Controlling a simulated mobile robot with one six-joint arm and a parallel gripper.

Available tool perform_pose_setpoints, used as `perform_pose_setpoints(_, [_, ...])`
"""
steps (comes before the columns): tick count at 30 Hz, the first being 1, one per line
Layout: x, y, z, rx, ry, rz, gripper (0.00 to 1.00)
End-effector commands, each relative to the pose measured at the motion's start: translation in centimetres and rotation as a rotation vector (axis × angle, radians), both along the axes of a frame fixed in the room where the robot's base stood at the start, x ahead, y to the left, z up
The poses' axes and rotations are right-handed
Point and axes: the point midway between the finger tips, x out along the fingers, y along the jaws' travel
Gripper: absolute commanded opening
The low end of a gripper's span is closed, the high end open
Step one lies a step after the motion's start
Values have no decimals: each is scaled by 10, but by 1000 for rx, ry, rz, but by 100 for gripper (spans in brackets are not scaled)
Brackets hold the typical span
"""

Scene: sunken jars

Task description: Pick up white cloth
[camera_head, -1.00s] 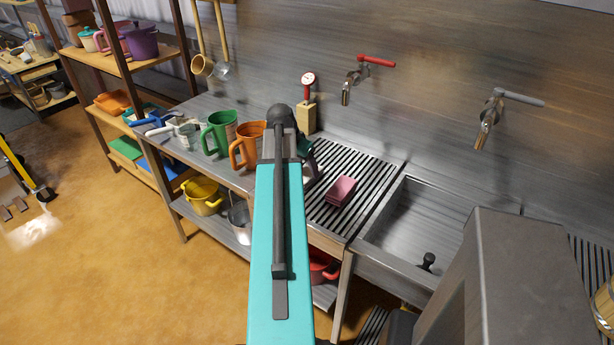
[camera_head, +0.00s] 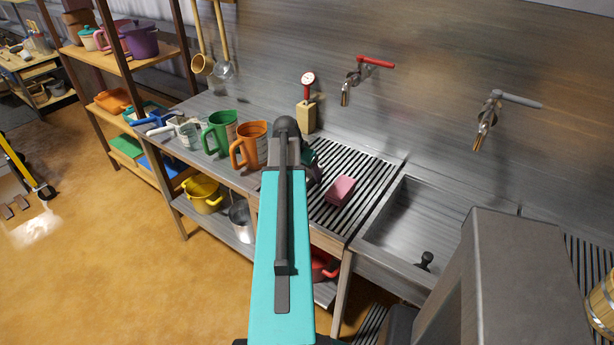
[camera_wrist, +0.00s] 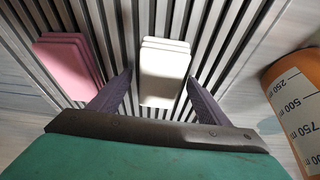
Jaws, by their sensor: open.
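The white cloth (camera_wrist: 164,70) lies folded in a small stack on the slatted drain rack, seen in the wrist view. My gripper (camera_wrist: 158,90) is open, with one finger on each side of the cloth's near end. I cannot tell whether the fingers touch it or how far above the rack they are.
A folded pink cloth (camera_head: 341,190) lies on the drain rack (camera_head: 372,172), left of the white one in the wrist view. An orange measuring jug (camera_head: 250,146) and a green jug (camera_head: 219,133) stand on the counter. The sink (camera_head: 405,225) is at right.

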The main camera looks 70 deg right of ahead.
Motion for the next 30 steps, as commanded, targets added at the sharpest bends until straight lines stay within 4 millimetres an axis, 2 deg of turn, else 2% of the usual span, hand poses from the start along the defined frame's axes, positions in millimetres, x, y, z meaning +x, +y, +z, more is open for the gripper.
perform_pose_setpoints(5, [0,0,0,0,0,0,70])
perform_pose_setpoints(13, [0,0,0,0,0,0,26])
perform_pose_setpoints(23, [0,0,1,0,0,1,25])
perform_pose_setpoints(30, [1,0,11,0,0,0,25])
